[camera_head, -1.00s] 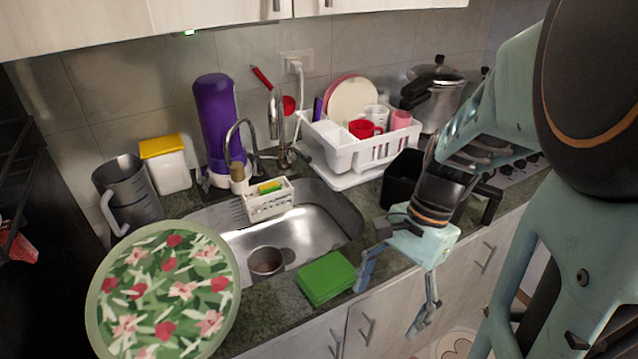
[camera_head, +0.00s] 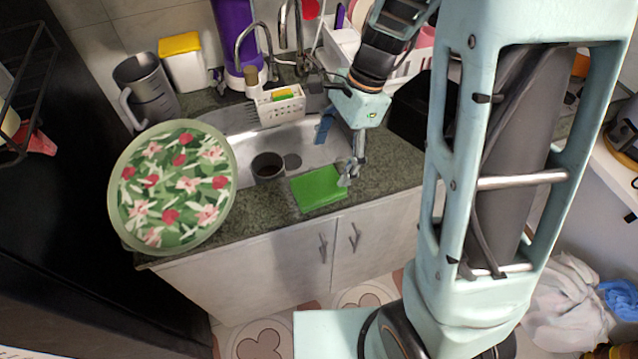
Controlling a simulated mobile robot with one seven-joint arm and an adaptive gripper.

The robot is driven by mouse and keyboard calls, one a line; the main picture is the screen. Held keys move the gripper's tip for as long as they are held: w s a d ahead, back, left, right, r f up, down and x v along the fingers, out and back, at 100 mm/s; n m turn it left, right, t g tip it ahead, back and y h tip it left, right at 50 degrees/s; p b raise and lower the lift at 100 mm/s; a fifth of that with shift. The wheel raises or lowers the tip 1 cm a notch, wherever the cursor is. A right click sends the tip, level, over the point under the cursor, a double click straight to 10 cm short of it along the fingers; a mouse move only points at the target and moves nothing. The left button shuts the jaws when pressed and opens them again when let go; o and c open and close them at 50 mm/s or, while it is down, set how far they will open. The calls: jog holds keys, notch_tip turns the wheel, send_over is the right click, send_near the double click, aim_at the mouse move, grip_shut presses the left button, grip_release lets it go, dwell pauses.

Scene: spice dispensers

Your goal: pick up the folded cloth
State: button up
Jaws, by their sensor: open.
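The folded cloth (camera_head: 316,189) is a flat bright green square on the dark granite counter, in front of the sink near the counter's front edge. My gripper (camera_head: 335,160) is open, pointing down just above the cloth's back right part. One finger stands over the sink side behind the cloth. The other is at the cloth's right edge and overlaps it in the view. I cannot tell whether that finger touches the cloth.
A round floral tray (camera_head: 172,188) covers the counter at left. A black bin (camera_head: 425,112) stands to the right, and a white sponge caddy (camera_head: 281,106) sits at the sink's back.

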aim_at(319, 184)
jog(key=x, duration=0.7)
jog(key=shift+s+a+f, duration=0.25)
jog(key=shift+s+a, duration=0.05)
jog(key=shift+a, duration=0.1)
jog(key=shift+c, duration=0.2)
jog(key=c, duration=1.2)
jog(key=shift+r, duration=0.1)
